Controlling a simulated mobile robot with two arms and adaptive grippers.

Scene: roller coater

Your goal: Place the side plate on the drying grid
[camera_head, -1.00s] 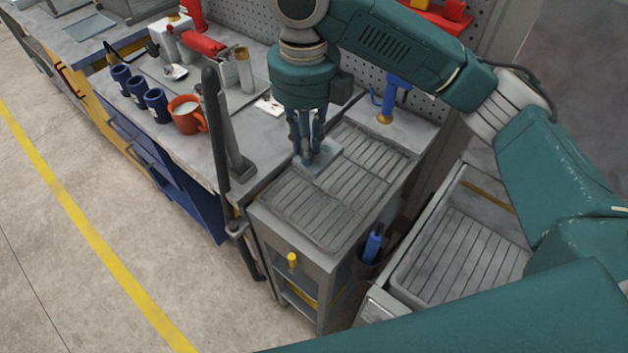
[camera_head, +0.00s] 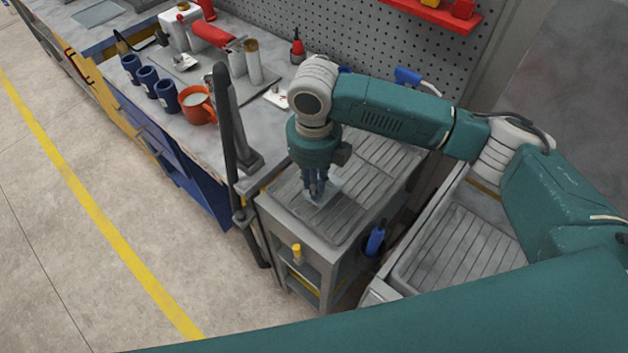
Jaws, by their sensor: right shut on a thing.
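My right gripper (camera_head: 315,194) points straight down over the grey cart and is shut on the side plate (camera_head: 327,190), a small, thin, pale blue-grey square. The plate is at or just above the slatted grey drying grid (camera_head: 332,226) on the cart's top, towards its left side. I cannot tell whether it touches the slats. The fingers hide part of the plate, and my right arm covers part of the grid's far side. My left gripper is out of view.
A dark upright post (camera_head: 223,120) stands close left of the cart. The bench behind holds an orange cup (camera_head: 198,106), several blue cups and a red-handled tool (camera_head: 212,35). A second slatted tray (camera_head: 455,250) lies right of the cart.

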